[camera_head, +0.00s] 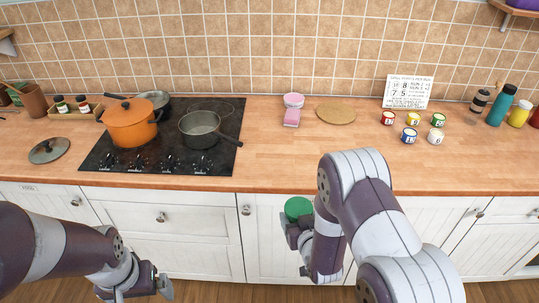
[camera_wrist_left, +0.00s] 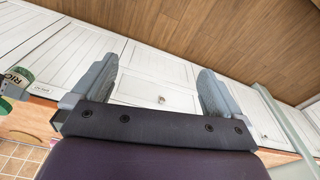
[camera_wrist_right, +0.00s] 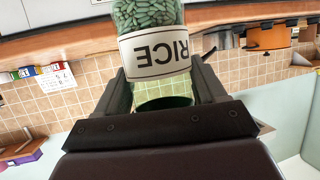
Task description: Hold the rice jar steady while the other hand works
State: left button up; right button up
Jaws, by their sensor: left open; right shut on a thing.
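The rice jar (camera_wrist_right: 155,50) is clear, with a white RICE label, green grains and a dark green lid (camera_wrist_right: 165,102). My right gripper (camera_wrist_right: 165,84) is shut on it, a finger on each side, below the lid. In the head view the lid (camera_head: 298,208) faces up and the jar is held in the air in front of the counter; my arm hides part of it. The jar also shows at the left edge of the left wrist view (camera_wrist_left: 20,76). My left gripper (camera_head: 143,287) is open and empty, low before the cabinets; its spread fingers show in the left wrist view (camera_wrist_left: 157,92).
The wooden counter (camera_head: 300,165) holds a black stove (camera_head: 165,160) with an orange pot (camera_head: 131,125) and a grey pan (camera_head: 200,128). Several small cans, a pink scale (camera_head: 292,112) and bottles stand farther right. White cabinets (camera_head: 170,240) lie below the counter edge.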

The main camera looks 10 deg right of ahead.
pick_arm(q)
jog(key=shift+c, duration=0.2)
pick_arm(e)
jog(key=s+a+f+n+g+y, duration=0.1)
jog(key=a+n+y, duration=0.1)
jog(key=a, duration=0.2)
jog(key=s+a+f+n+g+y, duration=0.1)
jog(key=s+a+f+n+y, duration=0.1)
jog(key=a, duration=0.3)
jog(key=s+a+f+n+y, duration=0.1)
jog(key=s+a+n+y, duration=0.1)
jog(key=a+n+y, duration=0.1)
jog(key=shift+a+f+g+y, duration=0.15)
jog(key=shift+a+g+y, duration=0.2)
jog(key=shift+a, duration=0.55)
grip_shut()
pick_arm(q)
jog(key=w+d+m+g, duration=0.1)
jog(key=w+d+m, duration=0.6)
jog(key=d+m, duration=0.6)
jog(key=w+d+m, duration=0.7)
jog(key=d+m, duration=0.4)
jog(key=m, duration=0.3)
notch_tip(320, 180, down, 8)
jog(key=m, duration=0.2)
jog(key=shift+a+r, duration=0.25)
jog(key=shift+a, duration=0.15)
pick_arm(e)
jog(key=shift+s+a, duration=0.2)
jog(key=shift+a, duration=0.1)
